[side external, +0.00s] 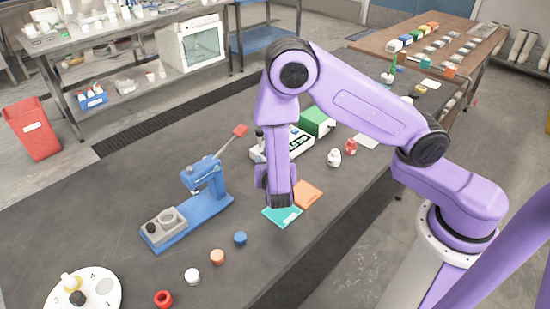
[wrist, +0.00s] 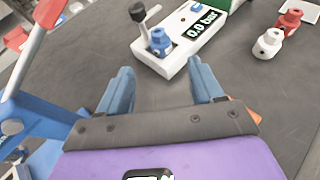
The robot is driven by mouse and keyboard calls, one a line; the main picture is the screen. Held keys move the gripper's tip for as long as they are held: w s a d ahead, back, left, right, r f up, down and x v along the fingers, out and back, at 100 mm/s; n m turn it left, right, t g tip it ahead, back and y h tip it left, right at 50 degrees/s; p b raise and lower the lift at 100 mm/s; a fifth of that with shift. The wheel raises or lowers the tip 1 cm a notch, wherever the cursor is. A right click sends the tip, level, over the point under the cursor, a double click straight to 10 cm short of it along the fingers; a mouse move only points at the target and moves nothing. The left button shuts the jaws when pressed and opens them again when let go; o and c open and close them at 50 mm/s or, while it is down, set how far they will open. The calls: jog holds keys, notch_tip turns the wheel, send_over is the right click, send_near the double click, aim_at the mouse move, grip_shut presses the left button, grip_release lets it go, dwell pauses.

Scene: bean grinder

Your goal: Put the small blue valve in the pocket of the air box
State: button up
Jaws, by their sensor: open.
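The white air box (wrist: 180,35) shows at the top of the wrist view, with a "0.0 bar" display and a black-knobbed lever. The small blue valve (wrist: 160,42) stands upright at the near end of the box, apparently in its pocket; its base is too small to judge full seating. In the side view the air box (side external: 296,146) is partly behind my arm, and the blue valve is hidden. My gripper (wrist: 162,80) is open and empty, its blue fingers apart and short of the valve. In the side view my gripper (side external: 279,201) is above the teal card.
A blue lever press (side external: 205,180) stands left of my gripper. White (side external: 334,157) and red (side external: 351,146) valves stand right of the air box. Teal (side external: 282,216) and orange (side external: 308,194) cards lie under my gripper. Several small caps line the near table edge.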

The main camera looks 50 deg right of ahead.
jog(key=shift+s+a+r, duration=0.1)
jog(key=shift+s, duration=0.05)
jog(key=s+d+r+m+g+y, duration=0.1)
jog(key=s+d+r+m+g, duration=0.35)
jog(key=s+r+m, duration=0.5)
jog(key=s+a+r+m+g+y, duration=0.1)
jog(key=s+y, duration=0.3)
jog(key=s, duration=0.5)
jog(key=s+a+r+m+g+y, duration=0.1)
jog(key=s+r+m+g+y, duration=0.3)
jog(key=s, duration=0.4)
jog(key=shift+s+a+y, duration=0.2)
jog(key=shift+s+y, duration=0.1)
jog(key=shift+s, duration=0.1)
jog(key=shift+m+g, duration=0.25)
